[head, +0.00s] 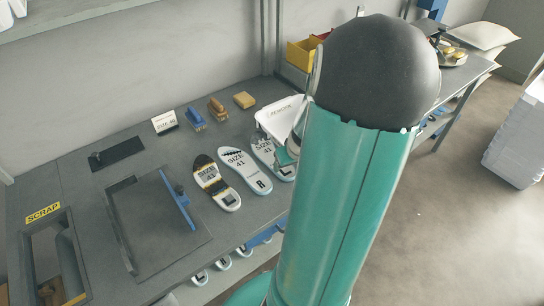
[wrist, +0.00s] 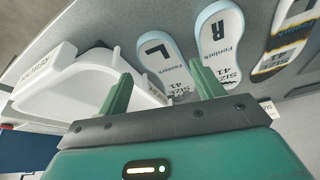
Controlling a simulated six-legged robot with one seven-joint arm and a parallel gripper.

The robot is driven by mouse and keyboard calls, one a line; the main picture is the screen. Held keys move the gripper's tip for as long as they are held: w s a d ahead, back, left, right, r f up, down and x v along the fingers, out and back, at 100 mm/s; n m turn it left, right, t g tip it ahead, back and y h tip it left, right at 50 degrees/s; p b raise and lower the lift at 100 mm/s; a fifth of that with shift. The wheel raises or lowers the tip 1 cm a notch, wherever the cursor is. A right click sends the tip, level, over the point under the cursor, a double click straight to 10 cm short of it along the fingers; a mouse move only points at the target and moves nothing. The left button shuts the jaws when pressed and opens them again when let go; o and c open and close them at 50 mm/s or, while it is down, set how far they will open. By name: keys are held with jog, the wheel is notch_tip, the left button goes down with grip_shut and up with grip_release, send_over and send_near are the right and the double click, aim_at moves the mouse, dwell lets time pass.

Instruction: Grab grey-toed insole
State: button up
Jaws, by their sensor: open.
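In the head view my arm mostly hides the gripper.
The white tray (wrist: 58,98) stands close left of my fingers in the wrist view. Brushes (head: 195,117), a size sign (head: 164,122), a dark board with a blue handle (head: 178,200) and a scrap opening (head: 62,255) share the bench.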

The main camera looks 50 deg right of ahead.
aim_at(285, 172)
jog(key=shift+x, duration=2.9)
jog(key=shift+s, duration=0.15)
jog(key=c, duration=0.6)
